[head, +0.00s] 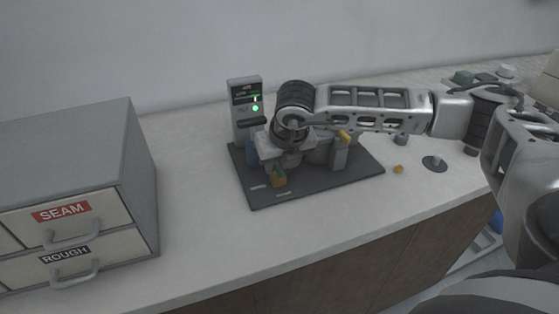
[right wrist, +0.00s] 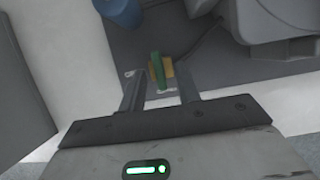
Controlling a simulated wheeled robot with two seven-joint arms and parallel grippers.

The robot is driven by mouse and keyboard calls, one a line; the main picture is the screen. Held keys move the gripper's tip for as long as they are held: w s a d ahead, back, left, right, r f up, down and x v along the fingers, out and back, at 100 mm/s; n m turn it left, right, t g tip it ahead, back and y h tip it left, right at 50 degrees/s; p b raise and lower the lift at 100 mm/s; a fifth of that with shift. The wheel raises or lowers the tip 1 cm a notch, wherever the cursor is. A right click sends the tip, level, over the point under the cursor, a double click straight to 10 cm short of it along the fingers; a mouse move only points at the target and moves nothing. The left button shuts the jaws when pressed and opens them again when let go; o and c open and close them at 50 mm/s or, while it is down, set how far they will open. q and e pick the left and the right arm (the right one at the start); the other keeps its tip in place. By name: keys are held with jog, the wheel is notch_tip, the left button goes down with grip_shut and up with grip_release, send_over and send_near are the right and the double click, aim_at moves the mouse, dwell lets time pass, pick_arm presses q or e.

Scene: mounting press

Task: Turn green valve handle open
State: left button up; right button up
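The green valve handle (right wrist: 157,66) sits on a small yellow valve body (right wrist: 167,70) at the front of the dark base plate. In the head view the handle (head: 276,170) shows as a small green piece just below my right gripper (head: 270,164). In the right wrist view the fingers of my right gripper (right wrist: 161,82) are open, one on each side of the handle, with a gap to it on both sides. I see no contact. The left gripper is in neither view.
The base plate (head: 330,188) carries the press, partly hidden by my right arm, and a grey control box (head: 243,106) with a green light. A blue part (head: 251,150) stands behind the valve. A grey drawer cabinet (head: 150,190) stands left; the counter between is clear. Small parts lie right.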

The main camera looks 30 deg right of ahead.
grip_shut()
